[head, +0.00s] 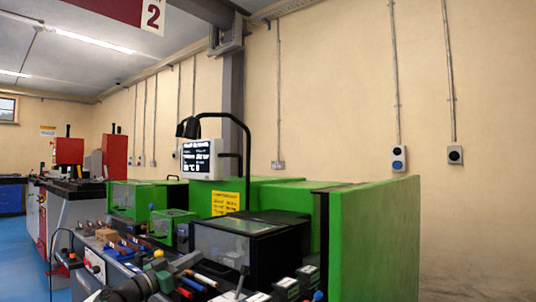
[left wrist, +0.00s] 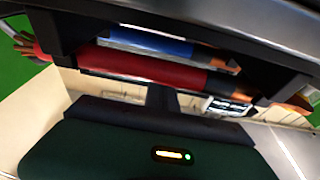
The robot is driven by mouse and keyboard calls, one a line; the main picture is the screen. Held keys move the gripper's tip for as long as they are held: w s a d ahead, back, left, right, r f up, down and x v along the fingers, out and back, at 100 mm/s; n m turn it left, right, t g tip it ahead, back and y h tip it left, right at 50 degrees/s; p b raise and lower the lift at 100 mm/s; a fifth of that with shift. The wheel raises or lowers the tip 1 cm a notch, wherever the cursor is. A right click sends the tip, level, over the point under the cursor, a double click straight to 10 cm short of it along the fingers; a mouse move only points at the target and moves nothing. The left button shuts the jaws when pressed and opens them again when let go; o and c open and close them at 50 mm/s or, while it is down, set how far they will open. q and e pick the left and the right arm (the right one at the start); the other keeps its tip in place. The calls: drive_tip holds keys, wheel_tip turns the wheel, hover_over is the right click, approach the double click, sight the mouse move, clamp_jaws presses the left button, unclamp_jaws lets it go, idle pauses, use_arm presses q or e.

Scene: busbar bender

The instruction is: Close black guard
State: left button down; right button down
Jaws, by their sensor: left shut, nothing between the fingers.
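The black guard (head: 268,222) is a dark box-like cover with a clear front panel, in the middle of the head view on the green machine. Its top looks about level; I cannot tell whether it is fully seated. My left gripper (head: 184,265) is low in the head view, in front of and left of the guard, apart from it. It is shut and empty. The guard cannot be made out in the left wrist view. My right gripper is not in view.
A tall green panel (head: 375,240) stands to the right of the guard. A screen (head: 198,158) on a black post rises behind it. Tools with red (head: 201,278) and blue handles lie on the bench near my gripper; red (left wrist: 145,65) and blue (left wrist: 150,42) handles show close in the left wrist view.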

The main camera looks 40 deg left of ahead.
use_arm(q)
drive_tip(key=b+v, duration=0.3)
drive_tip(key=f+b+v, duration=0.1)
drive_tip(key=b+v, duration=0.2)
drive_tip(key=shift+s+a+f+b, duration=0.1)
drive_tip(key=shift+s+f+b, duration=0.1)
drive_tip(key=shift+b, duration=0.2)
drive_tip(key=r+b+v, duration=0.1)
drive_tip(key=v, duration=0.9)
drive_tip(key=shift+s, duration=0.25)
